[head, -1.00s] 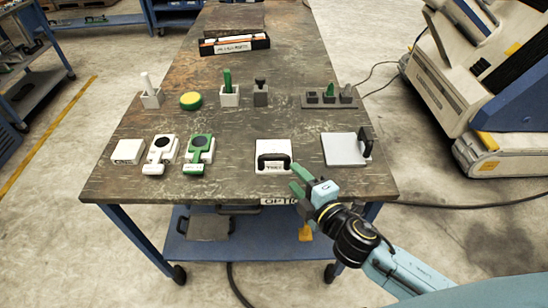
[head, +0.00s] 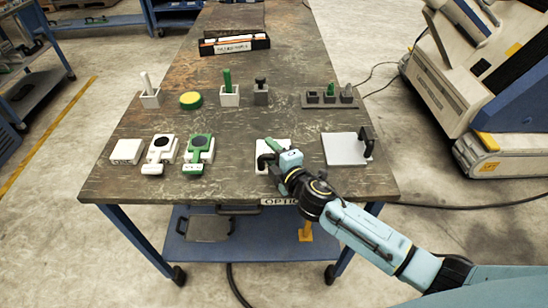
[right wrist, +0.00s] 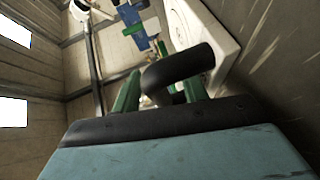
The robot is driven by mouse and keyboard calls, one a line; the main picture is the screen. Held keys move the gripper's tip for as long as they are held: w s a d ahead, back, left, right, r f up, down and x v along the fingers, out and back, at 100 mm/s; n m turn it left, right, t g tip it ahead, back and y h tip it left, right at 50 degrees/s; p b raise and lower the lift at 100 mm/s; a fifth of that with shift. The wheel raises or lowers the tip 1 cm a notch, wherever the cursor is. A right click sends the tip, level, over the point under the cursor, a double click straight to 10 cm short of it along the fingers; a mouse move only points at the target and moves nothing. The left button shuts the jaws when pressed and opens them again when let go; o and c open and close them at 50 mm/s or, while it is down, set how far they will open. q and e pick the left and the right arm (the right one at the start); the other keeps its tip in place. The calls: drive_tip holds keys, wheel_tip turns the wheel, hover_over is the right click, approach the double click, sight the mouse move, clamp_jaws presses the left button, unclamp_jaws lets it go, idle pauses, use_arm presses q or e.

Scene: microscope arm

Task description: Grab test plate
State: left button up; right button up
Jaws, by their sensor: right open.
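The test plate (head: 261,147) is a white square plate with a black handle, near the table's front edge in the head view. My right gripper (head: 271,148) is over it and hides most of it. In the right wrist view the black curved handle (right wrist: 178,70) lies between the two green fingers of the right gripper (right wrist: 162,90). The fingers are open, one on each side of the handle; contact cannot be told. The white plate (right wrist: 212,25) shows beyond the handle. My left gripper is not in view.
A grey plate with a black handle (head: 343,150) lies to the right. Green and white devices (head: 198,150) and a white box (head: 127,150) lie to the left. Behind stand small holders (head: 229,96), a yellow-green disc (head: 191,100) and a dark rack (head: 330,101). The table's middle is clear.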

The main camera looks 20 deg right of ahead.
drive_tip(key=shift+w, duration=0.1)
clamp_jaws()
drive_tip(key=shift+r, duration=0.1)
idle(0.3)
